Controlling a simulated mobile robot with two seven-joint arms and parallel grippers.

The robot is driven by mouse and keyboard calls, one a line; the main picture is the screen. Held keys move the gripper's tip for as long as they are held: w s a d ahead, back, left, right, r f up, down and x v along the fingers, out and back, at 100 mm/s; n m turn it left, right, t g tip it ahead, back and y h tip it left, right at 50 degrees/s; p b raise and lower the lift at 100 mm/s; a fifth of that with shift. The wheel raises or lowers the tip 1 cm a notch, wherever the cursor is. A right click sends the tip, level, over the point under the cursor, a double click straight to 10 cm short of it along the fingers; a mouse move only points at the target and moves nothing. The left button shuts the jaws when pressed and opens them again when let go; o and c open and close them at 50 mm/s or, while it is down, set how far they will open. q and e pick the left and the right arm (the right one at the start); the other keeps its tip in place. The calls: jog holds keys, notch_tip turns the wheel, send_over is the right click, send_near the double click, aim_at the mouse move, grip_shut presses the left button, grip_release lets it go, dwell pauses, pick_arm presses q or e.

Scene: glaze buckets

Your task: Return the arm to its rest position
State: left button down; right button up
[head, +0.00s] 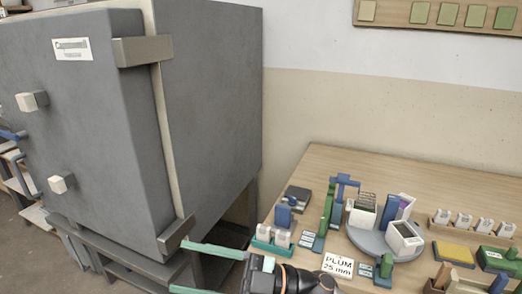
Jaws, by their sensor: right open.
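My right gripper (180,267) shows at the bottom of the head view, left of the table's front edge. Its two long green fingers point left and stand well apart, with nothing between them. Its black and orange wrist (290,279) overlaps the table's near left corner. The rest of the right arm is cut off by the bottom edge. My left gripper is not in the picture.
A large grey kiln (215,100) on a dark stand fills the left, behind the gripper. A wooden table (400,165) at right holds a grey round turntable (368,238), a "PLUM 25 mm" card (338,265) and several small items. The table's back is clear.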

jog(key=w+d+f+m+t+h, duration=0.3)
jog(key=d+f+m+t+h, duration=0.4)
jog(key=m+t, duration=0.25)
jog(key=w+d+f+m+t+h, duration=0.45)
jog(key=d+f+m+t, duration=0.3)
jog(key=m, duration=0.35)
jog(key=s+d+f+m+g+h, duration=0.2)
jog(key=s+d+f+g+h, duration=0.15)
jog(key=s+f, duration=0.6)
jog(key=s+d+f+m+g+h, duration=0.1)
jog(key=s+d+f+g+h, duration=0.35)
jog(key=f, duration=0.75)
pick_arm(q)
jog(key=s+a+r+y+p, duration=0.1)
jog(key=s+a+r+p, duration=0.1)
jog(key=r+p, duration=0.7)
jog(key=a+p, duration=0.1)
jog(key=p, duration=0.2)
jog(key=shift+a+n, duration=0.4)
pick_arm(e)
jog(key=s+d+r+t, duration=0.1)
jog(key=s+d+r, duration=0.3)
jog(key=r, duration=0.5)
jog(key=shift+d+m+t, duration=0.2)
jog(key=shift+m+t, duration=0.1)
jog(key=shift+m, duration=0.15)
